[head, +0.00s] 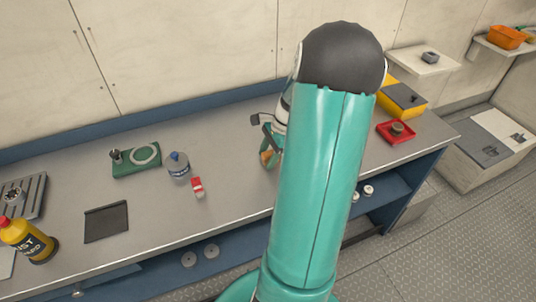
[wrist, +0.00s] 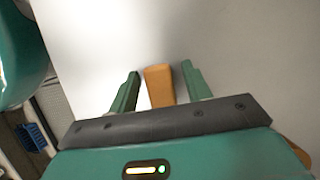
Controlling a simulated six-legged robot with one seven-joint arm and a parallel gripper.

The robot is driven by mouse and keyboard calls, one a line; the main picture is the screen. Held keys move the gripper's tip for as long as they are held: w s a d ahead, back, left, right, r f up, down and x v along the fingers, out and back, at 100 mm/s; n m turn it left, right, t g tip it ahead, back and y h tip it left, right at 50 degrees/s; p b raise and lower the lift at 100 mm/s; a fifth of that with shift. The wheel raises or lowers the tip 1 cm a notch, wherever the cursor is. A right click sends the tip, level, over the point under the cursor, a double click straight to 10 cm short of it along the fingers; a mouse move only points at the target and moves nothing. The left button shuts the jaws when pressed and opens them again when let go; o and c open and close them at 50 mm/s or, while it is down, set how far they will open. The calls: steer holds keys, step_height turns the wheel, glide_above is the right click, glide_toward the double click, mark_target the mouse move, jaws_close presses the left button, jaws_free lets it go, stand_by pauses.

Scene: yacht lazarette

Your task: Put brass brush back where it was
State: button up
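My gripper (wrist: 160,82) points down at the grey worktop, with its two green fingers apart. Between them is the end of an orange-brown, wood-like piece (wrist: 159,88), with a narrow gap on each side. It looks like the brass brush's handle, but no bristles show. Another orange-brown part (wrist: 299,152) shows past the gripper body at lower right; I cannot tell if it is the same piece. In the head view my gripper (head: 268,153) is low over the worktop, mostly behind my arm, with a bit of orange-brown (head: 266,157) by it.
On the worktop (head: 230,215) left of my gripper are a red-and-white box (head: 197,187), a grey-blue bottle (head: 178,166), a green tray (head: 137,160), a dark mat (head: 106,222) and a yellow bottle (head: 28,240). Right of my arm are a red tray (head: 402,138) and a yellow bin (head: 408,108).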

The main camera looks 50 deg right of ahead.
steer(key=v, duration=1.2)
steer(key=w+a+r+n+h, duration=0.1)
steer(key=w+a+r+n, duration=0.2)
steer(key=a, duration=0.4)
steer(key=w+a+r+n+h, duration=0.1)
steer(key=a+r+n, duration=0.2)
steer(key=a+n, duration=0.3)
steer(key=w+a+r+n+h, duration=0.1)
steer(key=w+a+r+n, duration=0.1)
steer(key=a, duration=0.7)
steer(key=s+a+n+t, duration=0.1)
steer(key=s+a+n, duration=0.1)
steer(key=a+n, duration=0.2)
steer(key=s+a+r+n+t, duration=0.1)
steer(key=s+a+n, duration=0.1)
steer(key=a+n, duration=0.2)
steer(key=s+a+r+n+t+h, duration=0.1)
steer(key=s+a+n, duration=0.1)
steer(key=a+n, duration=0.3)
steer(key=a, duration=0.4)
steer(key=shift+s+r, duration=0.2)
steer(key=shift+s, duration=0.2)
steer(key=shift+a, duration=0.15)
